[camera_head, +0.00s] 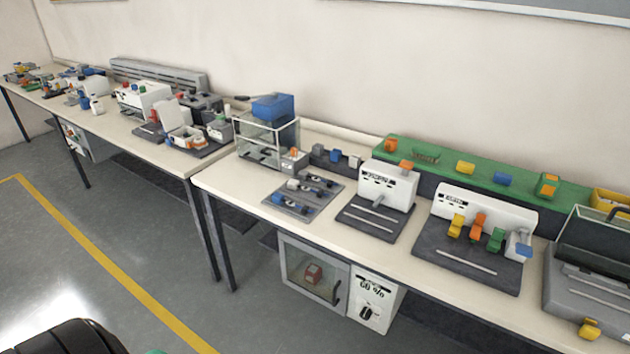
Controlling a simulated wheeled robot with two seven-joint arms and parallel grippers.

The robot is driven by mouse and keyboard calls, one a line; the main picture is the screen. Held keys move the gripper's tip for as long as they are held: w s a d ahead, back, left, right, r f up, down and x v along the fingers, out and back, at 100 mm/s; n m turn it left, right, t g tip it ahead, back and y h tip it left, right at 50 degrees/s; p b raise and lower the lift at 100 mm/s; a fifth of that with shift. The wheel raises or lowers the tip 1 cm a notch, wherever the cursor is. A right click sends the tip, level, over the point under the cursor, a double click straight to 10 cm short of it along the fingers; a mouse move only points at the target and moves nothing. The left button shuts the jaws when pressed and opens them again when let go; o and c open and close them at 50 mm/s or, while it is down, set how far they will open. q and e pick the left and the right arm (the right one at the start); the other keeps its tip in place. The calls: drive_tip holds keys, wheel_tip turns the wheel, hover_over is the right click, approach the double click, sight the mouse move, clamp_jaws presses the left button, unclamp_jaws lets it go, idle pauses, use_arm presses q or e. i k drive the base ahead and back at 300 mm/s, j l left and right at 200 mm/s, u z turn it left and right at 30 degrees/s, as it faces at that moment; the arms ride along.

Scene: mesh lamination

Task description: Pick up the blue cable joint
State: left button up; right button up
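Several small blue parts show, and I cannot tell for sure which is the blue cable joint. One small blue block (336,156) stands at the back of the nearer bench, in a row with dark and white pieces. Another blue block (503,179) sits on the green shelf (440,163) between a yellow block and a yellow-orange one. A grey tray (325,203) on the bench holds small dark and white pieces with blue parts. Neither of my grippers is in view.
Two white machines (387,187) and (487,212) on dark bases stand on the nearer bench (232,186). A glass case with a blue box (273,106) stands at its left end. A cluttered second bench runs to the left. The grey floor (60,240) in front is clear.

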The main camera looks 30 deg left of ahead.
sight(278, 198)
drive_tip(key=u, duration=1.25)
